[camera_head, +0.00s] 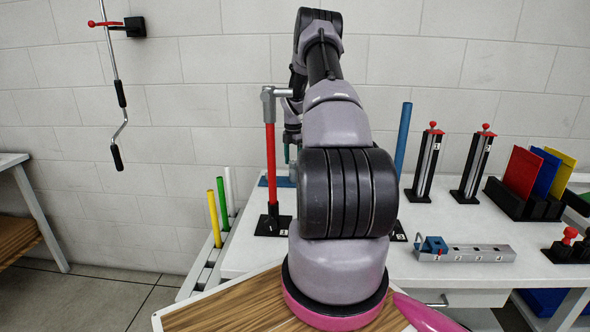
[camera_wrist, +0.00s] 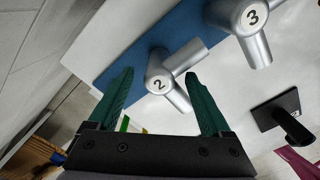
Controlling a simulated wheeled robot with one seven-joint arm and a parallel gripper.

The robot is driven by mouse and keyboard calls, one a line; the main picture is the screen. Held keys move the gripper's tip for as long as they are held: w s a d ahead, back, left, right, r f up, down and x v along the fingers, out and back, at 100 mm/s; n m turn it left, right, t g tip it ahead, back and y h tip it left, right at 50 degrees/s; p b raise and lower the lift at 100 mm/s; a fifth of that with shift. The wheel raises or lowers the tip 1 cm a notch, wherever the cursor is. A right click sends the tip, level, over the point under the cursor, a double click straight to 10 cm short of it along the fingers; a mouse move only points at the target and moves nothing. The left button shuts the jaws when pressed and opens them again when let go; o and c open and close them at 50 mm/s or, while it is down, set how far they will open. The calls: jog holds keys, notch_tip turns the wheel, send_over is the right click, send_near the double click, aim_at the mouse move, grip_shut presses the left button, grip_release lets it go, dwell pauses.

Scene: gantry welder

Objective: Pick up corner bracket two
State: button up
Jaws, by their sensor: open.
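Corner bracket two (camera_wrist: 159,83) is a silver tube elbow with a white disc marked 2, lying on a blue mat (camera_wrist: 148,45) in the wrist view. My gripper (camera_wrist: 160,74) is open, with one green finger to each side of bracket two. The jaws are empty, and I cannot tell whether either finger touches the bracket. In the head view my arm hides most of the gripper and both loose brackets. A strip of the blue mat (camera_head: 264,182) shows there at the back of the white table.
Bracket three (camera_wrist: 252,20) lies close to the right of bracket two. A red post (camera_head: 271,160) with a silver fitting on top stands left of my arm, and a blue post (camera_head: 403,140) right of it. A numbered metal bar (camera_head: 466,253) lies on the white table (camera_head: 430,219).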

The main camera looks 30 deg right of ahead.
notch_tip(320, 180, down, 3)
jog(key=shift+r, duration=0.2)
grip_shut()
jog(key=shift+r, duration=0.15)
